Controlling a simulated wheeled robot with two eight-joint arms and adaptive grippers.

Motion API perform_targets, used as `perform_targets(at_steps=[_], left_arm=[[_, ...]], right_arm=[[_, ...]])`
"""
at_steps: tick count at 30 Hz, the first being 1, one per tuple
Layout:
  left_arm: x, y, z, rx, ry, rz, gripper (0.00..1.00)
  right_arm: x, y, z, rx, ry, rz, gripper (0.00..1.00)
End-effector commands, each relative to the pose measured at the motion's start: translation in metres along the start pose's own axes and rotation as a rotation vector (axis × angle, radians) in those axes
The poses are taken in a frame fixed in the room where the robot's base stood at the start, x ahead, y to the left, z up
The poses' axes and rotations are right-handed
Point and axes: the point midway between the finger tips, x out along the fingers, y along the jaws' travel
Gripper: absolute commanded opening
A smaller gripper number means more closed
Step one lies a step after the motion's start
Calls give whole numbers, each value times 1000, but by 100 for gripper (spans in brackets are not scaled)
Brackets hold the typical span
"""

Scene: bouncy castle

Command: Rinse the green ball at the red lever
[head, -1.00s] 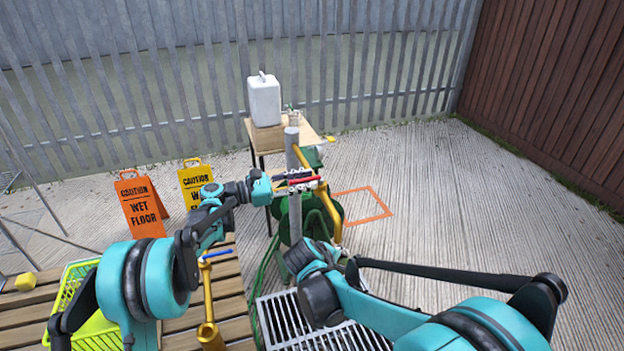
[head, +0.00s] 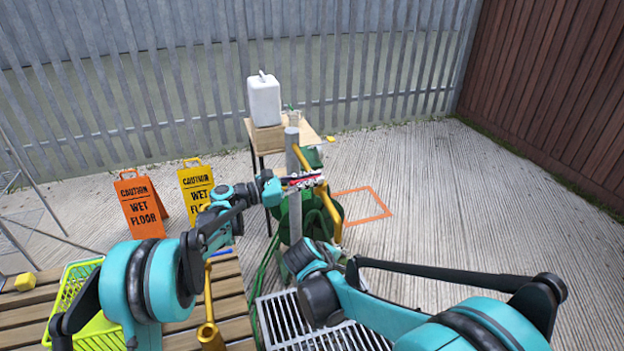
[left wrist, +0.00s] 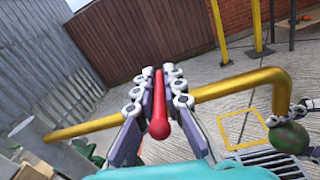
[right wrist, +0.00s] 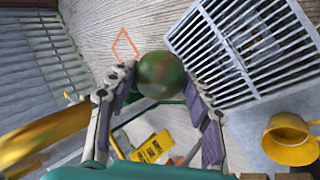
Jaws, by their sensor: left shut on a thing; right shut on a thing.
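The red lever (left wrist: 158,122) sits at the yellow pipe (left wrist: 240,85). My left gripper (left wrist: 159,78) is shut on it, one finger on each side; they also show beside the grey post in the head view (head: 302,180). The green ball (right wrist: 161,75) has brown patches. My right gripper (right wrist: 160,85) is shut on it, fingers at its sides. In the left wrist view the ball (left wrist: 289,138) is just below the pipe's down-bent end. I see no water. In the head view my right arm hides the ball and right gripper.
A metal floor grate (head: 290,322) lies below. A grey post (head: 294,215) and green hose reel (head: 318,215) stand close by. A small table (head: 318,140) holds a white canister (head: 264,100). At left are wet-floor signs (head: 140,205) and a green crate (head: 98,335) on a slatted bench (head: 225,290).

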Motion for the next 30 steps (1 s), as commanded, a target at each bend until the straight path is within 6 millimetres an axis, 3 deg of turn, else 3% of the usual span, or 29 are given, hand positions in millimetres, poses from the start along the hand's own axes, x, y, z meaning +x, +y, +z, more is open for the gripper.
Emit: perform_targets(at_steps=[9,19,21,22,30], left_arm=[[0,-6,1,0,43,217,0],[0,-5,1,0,46,232,0],[0,-5,1,0,46,232,25],[0,-5,1,0,46,232,31],[0,-5,1,0,46,231,31]], right_arm=[[0,0,0,0,0,0,30],[0,0,0,0,0,0,30],[0,0,0,0,0,0,30],[0,0,0,0,0,0,30],[0,0,0,0,0,0,30]])
